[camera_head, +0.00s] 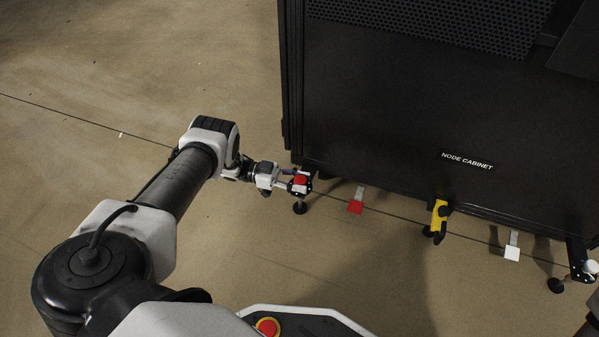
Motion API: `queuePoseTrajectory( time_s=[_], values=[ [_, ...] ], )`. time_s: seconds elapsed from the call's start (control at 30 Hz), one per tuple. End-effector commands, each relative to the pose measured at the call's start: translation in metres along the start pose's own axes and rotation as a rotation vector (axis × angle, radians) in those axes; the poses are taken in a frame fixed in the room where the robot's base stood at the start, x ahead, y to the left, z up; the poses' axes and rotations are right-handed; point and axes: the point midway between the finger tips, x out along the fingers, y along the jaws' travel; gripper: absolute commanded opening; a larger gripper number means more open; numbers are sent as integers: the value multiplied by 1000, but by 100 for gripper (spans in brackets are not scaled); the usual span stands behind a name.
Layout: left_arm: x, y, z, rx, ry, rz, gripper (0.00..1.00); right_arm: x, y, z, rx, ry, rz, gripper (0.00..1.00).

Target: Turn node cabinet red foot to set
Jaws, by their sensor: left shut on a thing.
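The black node cabinet (400,120) stands at the upper right, with a white NODE CABINET label low on its face. Its red foot (300,181) is at the cabinet's lower left corner, with a dark round pad on the floor below. My left gripper (299,183) is shut on the red foot, its fingers around it and partly hiding it.
Along the cabinet's bottom edge are a red tab (356,206), a yellow handle (439,219) and a white tab (512,252). Another foot with a white top (590,267) is at the right corner. The floor (110,80) on the left is clear.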

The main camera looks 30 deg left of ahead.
Motion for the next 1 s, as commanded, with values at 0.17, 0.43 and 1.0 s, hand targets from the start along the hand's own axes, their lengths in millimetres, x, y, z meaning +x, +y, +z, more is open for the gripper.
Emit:
queuePoseTrajectory(
  time_s=[0.17, 0.43, 1.0],
  values=[
    [1, 0, 0, 0, 0, 2, 3, 0, 0, 0, 0, 1, 0, 64],
    [1, 0, 0, 0, 0, 2, 64, 0, 0, 0, 0, 1, 0, 64],
    [-48, 0, 1, 2, -3, -1, 64, 0, 0, 0, 0, 1, 0, 64]
  ],
)
